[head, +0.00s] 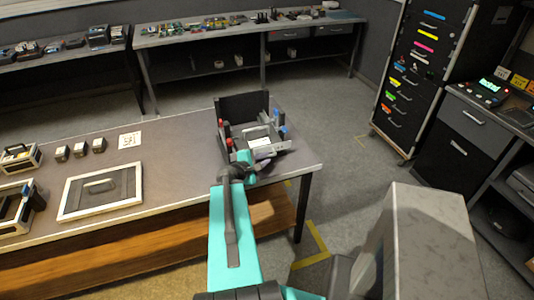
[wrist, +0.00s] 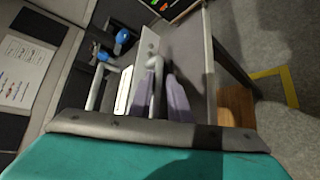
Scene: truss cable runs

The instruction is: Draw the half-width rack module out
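The half-width rack module appears to be the unit with the pale metal front plate (head: 270,150) in the dark open-topped rack box at the bench's right end. In the wrist view its front plate (wrist: 146,52) stands edge-up, with a hole in it and a grey handle (wrist: 158,66) in front. My gripper (head: 262,167) is at the box's near right side. In the wrist view my gripper (wrist: 161,82) has its two purple-grey fingers a little apart, one on each side of the handle. I cannot tell whether they press on it. The module's body is mostly hidden.
Blue knobs (wrist: 122,37) and red knobs (head: 228,143) stand at the box's sides. A framed panel (head: 100,190) and small blocks (head: 80,148) lie farther left on the bench (head: 175,165). Floor right of the bench is clear up to the dark cabinet (head: 420,75).

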